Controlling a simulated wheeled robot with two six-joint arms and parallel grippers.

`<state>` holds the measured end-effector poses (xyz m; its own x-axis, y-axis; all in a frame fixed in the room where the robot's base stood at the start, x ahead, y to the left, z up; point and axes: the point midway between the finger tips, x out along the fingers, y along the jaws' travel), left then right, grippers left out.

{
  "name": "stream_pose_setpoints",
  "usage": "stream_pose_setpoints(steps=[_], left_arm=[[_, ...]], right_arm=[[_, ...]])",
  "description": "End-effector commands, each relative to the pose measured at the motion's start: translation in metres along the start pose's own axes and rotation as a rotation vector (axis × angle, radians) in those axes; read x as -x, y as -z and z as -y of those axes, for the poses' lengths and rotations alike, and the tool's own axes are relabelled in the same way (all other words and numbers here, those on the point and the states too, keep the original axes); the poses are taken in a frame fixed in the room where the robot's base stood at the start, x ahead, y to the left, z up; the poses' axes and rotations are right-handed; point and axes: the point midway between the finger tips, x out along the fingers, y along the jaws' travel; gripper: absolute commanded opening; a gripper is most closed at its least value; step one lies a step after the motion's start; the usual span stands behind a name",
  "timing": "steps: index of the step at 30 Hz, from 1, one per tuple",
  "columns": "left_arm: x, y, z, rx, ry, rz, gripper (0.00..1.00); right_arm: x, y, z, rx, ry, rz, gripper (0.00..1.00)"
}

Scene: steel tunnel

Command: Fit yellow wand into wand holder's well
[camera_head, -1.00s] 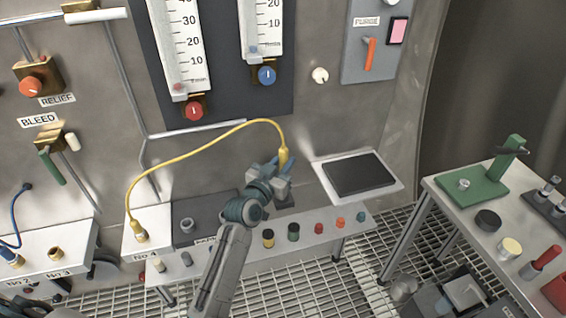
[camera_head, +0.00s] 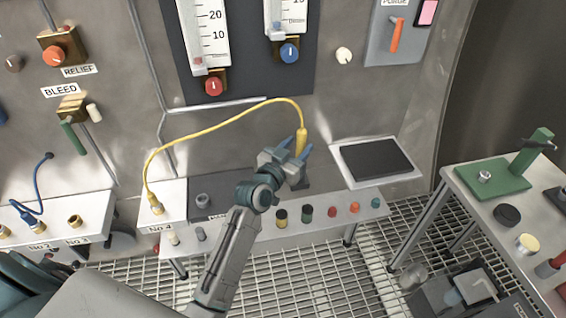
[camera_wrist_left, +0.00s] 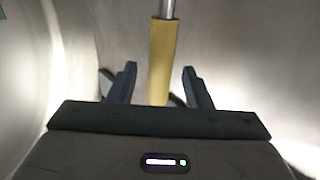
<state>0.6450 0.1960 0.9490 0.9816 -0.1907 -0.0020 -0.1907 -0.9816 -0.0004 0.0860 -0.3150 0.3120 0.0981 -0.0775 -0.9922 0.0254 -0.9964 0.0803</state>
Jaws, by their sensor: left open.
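The yellow wand (camera_head: 301,141) stands roughly upright by the back wall, with a yellow cable running from its top to the left. My left gripper (camera_head: 296,149) is open at the wand. In the left wrist view the wand (camera_wrist_left: 162,62) passes between the two spread fingers (camera_wrist_left: 160,86), with a gap on each side. The wand's lower end is hidden behind my gripper in the head view. I cannot tell whether it sits in the holder's well, as the holder is not clearly visible. My right gripper is not in view.
A shelf (camera_head: 262,231) carries several coloured knobs, and a dark tablet on a white tray (camera_head: 405,177) lies to the right. The cable's other end meets a brass fitting (camera_head: 156,208). A side table (camera_head: 480,205) holds a green stand (camera_head: 497,180).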

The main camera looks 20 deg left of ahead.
Motion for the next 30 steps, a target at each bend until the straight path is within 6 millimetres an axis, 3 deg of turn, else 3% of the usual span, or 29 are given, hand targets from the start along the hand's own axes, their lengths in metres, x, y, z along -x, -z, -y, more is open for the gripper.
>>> stream_pose_setpoints(steps=[6, 12, 18, 30], left_arm=[[0.052, -0.004, 0.000, -0.002, 0.000, 0.001, 0.45], [0.085, -0.002, 0.000, -0.002, -0.001, 0.001, 0.45], [0.098, -0.001, 0.000, -0.001, -0.001, 0.000, 0.45], [0.098, 0.000, 0.000, 0.000, -0.001, 0.000, 0.45]], right_arm=[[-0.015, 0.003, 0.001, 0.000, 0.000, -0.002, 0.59], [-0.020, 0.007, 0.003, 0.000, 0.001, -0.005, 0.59], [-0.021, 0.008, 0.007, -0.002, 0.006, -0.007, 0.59], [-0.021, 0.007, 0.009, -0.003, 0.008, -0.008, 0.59]])
